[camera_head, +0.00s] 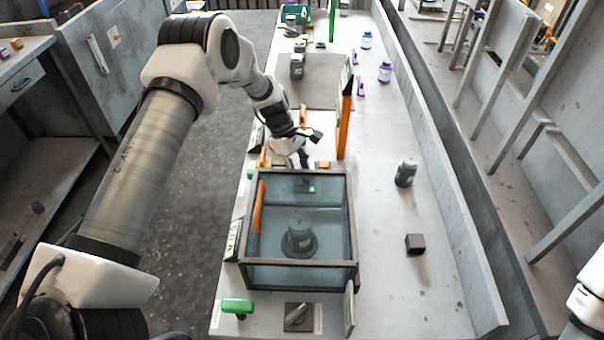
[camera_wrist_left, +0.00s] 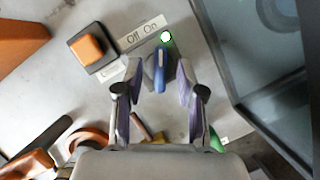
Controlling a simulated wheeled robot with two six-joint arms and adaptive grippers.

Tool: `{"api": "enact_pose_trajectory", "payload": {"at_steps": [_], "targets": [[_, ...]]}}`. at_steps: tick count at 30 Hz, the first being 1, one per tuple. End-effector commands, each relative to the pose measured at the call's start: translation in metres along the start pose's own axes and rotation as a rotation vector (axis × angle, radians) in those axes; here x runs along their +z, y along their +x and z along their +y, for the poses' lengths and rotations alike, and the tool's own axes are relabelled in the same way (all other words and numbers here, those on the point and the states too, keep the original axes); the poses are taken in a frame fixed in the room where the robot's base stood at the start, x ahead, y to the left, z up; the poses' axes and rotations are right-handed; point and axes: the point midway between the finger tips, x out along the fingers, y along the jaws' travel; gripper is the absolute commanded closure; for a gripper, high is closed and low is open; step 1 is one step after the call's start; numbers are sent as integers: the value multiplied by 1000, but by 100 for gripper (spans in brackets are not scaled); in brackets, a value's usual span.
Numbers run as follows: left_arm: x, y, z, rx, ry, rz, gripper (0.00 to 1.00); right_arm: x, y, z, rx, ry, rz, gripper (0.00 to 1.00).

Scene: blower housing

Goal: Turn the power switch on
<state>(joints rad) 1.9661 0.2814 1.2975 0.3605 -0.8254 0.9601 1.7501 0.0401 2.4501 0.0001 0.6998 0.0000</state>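In the left wrist view the power switch is a blue knob (camera_wrist_left: 160,71) on a dark round base, with its handle roughly upright in the picture. A white label (camera_wrist_left: 142,35) reading "Off On" lies beyond it. In the head view my left gripper (camera_head: 303,152) is low over the bench behind the glass box, and the knob is hidden there. My right gripper is out of view.
An orange button (camera_wrist_left: 87,47) on a dark block sits left of the switch. The dark-framed glass box (camera_head: 352,225) stands close by, holding a dark round part (camera_head: 299,238). An upright orange panel (camera_head: 344,125) stands near the gripper. The bench's right side holds a bottle (camera_head: 405,172) and a small block (camera_head: 415,243).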

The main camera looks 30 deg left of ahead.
Motion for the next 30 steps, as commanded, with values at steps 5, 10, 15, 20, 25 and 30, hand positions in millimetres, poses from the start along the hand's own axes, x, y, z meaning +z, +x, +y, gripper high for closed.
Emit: {"api": "enact_pose_trajectory", "payload": {"at_steps": [5, 10, 15, 20, 25, 30], "targets": [[0, -44, 1, 4, 1, 0, 61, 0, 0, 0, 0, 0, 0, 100], [0, -84, 1, 2, 1, 0, 61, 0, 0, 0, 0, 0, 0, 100], [1, -104, 0, -2, 2, 1, 61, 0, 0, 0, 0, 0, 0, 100], [1, -105, 0, -3, 1, 1, 61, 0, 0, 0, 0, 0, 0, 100], [1, -105, 0, -3, 1, 1, 61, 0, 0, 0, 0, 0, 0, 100], [1, -106, 0, -3, 1, 1, 61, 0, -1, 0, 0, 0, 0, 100]]}}
